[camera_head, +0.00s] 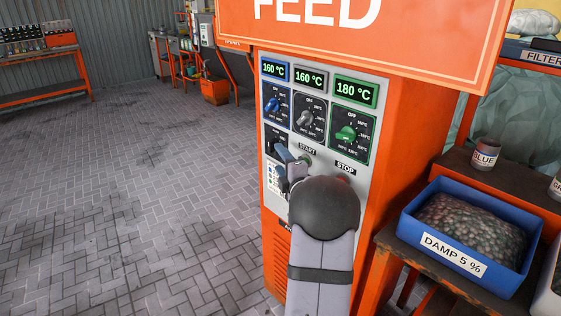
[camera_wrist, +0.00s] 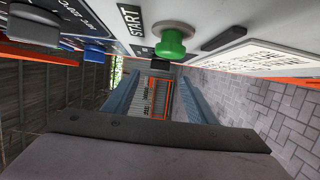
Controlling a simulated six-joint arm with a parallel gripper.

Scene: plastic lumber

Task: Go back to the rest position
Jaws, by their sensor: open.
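My gripper (camera_head: 287,163) is at the front of the orange machine's control panel (camera_head: 331,95), by the START label (camera_head: 307,149). In the wrist view its two fingers (camera_wrist: 158,85) stand apart with nothing between them. The green start button (camera_wrist: 174,41) shows just beyond the fingertips, close to them; I cannot tell whether they touch it. In the head view my gripper and arm hide most of the panel's lower part.
Above are a blue knob (camera_head: 272,105), a grey knob (camera_head: 305,118) and a green knob (camera_head: 346,133), under displays reading 160, 160 and 180 °C. A blue bin (camera_head: 410,224) labelled DAMP 5 % stands right. The paved floor (camera_head: 150,180) left is clear.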

